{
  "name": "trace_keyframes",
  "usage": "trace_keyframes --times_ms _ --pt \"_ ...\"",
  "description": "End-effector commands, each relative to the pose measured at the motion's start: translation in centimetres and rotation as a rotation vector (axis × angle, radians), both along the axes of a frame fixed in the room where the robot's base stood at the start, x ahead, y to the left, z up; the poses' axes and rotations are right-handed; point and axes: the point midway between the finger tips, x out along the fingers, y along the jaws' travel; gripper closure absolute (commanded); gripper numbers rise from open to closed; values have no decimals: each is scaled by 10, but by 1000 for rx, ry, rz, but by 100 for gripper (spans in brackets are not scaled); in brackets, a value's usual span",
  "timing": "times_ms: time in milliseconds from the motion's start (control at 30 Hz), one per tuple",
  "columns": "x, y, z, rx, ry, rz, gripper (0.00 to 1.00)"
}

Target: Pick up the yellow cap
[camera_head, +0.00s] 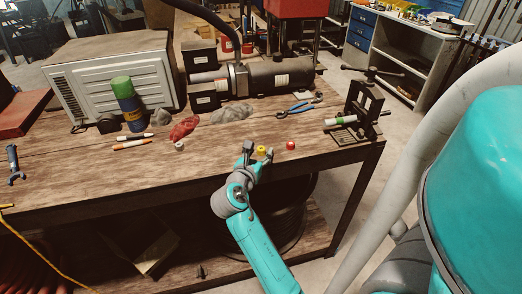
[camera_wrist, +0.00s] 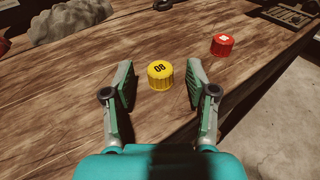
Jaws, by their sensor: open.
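The yellow cap (camera_wrist: 160,75) stands on the wooden table, its top marked with dark characters. I see no contact between finger and cap. In the head view the yellow cap (camera_head: 262,150) is small and sits close beside my gripper (camera_head: 258,157) near the table's front edge.
A red cap (camera_wrist: 222,45) stands to the right of the yellow one. A white cap (camera_head: 179,146), a red cloth (camera_head: 184,128) and blue pliers (camera_head: 298,107) lie on the table (camera_head: 100,180). A clamp press (camera_head: 357,110) stands at the right end.

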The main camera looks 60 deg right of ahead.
Motion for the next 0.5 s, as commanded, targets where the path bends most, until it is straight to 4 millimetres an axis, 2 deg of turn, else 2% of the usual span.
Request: trace_keyframes --times_ms 167,433,467,500 --pt "2 -19 -3 0 1 -2 43" --pt "3 -21 -3 1 0 0 43" --pt "3 -21 -3 1 0 0 48" --pt "3 -21 -4 1 0 0 58"
